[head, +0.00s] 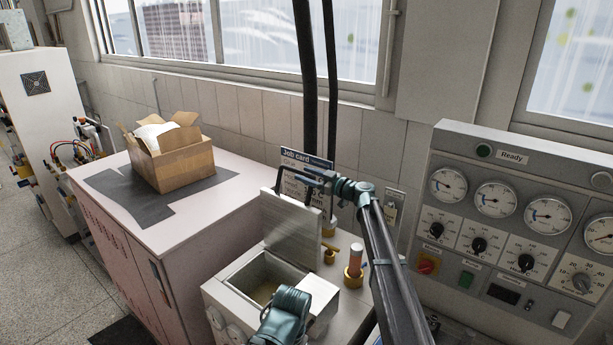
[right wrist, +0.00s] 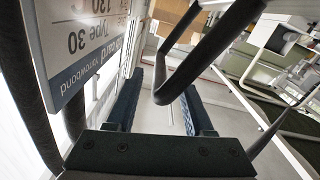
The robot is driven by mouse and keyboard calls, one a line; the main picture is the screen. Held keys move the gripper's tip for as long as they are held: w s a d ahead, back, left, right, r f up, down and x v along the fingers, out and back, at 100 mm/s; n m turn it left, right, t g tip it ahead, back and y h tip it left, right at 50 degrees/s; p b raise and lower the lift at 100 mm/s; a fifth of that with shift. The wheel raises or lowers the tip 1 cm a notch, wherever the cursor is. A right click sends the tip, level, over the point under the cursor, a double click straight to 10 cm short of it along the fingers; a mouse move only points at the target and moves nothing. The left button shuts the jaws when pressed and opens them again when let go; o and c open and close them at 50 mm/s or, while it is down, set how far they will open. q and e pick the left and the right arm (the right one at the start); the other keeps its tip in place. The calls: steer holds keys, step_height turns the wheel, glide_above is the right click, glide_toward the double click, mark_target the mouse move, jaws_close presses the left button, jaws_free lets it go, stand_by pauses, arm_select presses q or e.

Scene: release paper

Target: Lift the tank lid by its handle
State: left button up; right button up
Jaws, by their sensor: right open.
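The tank (head: 213,297) stands at the lower middle of the head view, with its top open. Its grey metal lid (head: 291,232) is raised, nearly upright at the back of the opening. My right gripper (head: 316,179) is at the lid's upper edge. In the right wrist view its two fingers (right wrist: 157,100) are apart, and a dark bent bar, apparently the handle (right wrist: 163,92), passes between them. I cannot tell whether they touch it. A teal part of my left arm shows at the bottom of the head view, but its fingers cannot be made out.
A job card sign (head: 306,163) stands behind the lid, close to my right gripper. Dark vertical hoses (head: 309,120) rise behind it. A cardboard box (head: 181,165) sits on the pink cabinet (head: 185,215) at left. A gauge panel (head: 513,180) stands at right.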

jaws_close()
stand_by(0.3)
stand_by(1.2)
